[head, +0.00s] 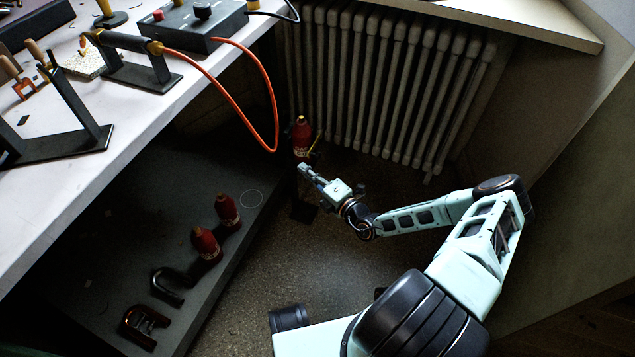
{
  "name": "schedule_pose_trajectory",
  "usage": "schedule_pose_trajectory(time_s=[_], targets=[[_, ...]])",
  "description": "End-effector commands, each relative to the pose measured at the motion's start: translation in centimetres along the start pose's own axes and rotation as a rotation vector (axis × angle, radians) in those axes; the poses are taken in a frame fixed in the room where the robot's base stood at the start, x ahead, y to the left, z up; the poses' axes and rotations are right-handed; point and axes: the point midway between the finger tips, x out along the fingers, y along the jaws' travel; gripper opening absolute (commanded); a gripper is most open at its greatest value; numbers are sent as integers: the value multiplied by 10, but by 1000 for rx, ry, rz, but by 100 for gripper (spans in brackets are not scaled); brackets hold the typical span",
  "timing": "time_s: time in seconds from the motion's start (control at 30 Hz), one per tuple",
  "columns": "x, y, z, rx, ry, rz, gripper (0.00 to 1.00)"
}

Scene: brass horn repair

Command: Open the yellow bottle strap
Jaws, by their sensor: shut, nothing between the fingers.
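A red bottle (301,137) with a yellowish top stands in front of the radiator, in the upper middle of the head view. A thin yellow strap (315,149) shows at its right side and sticks out a little. I cannot tell whether the strap is fastened or loose. My gripper (303,168) is shut and empty, with its fingertips just below and in front of the bottle. The picture does not show whether it touches the strap. The bottle's lower part is partly hidden and dark.
Two more red bottles (228,210) (206,245) stand on the dark low platform (120,210). An orange hose (270,105) hangs from the white workbench (225,60), close to the bottle. The radiator (375,85) stands behind. Floor (280,250) right of the platform is clear.

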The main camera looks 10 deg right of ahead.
Motion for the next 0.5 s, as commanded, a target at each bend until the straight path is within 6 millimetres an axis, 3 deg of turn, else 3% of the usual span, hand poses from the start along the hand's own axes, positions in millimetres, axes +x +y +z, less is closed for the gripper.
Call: schedule_pose_trajectory(time_s=[0.03, 0.2, 0.5], targets=[[11, -2, -1, 0, 1, 2, 0], [0, -2, 26, -3, -3, -1, 0], [-5, 0, 38, 0, 0, 0, 0]])
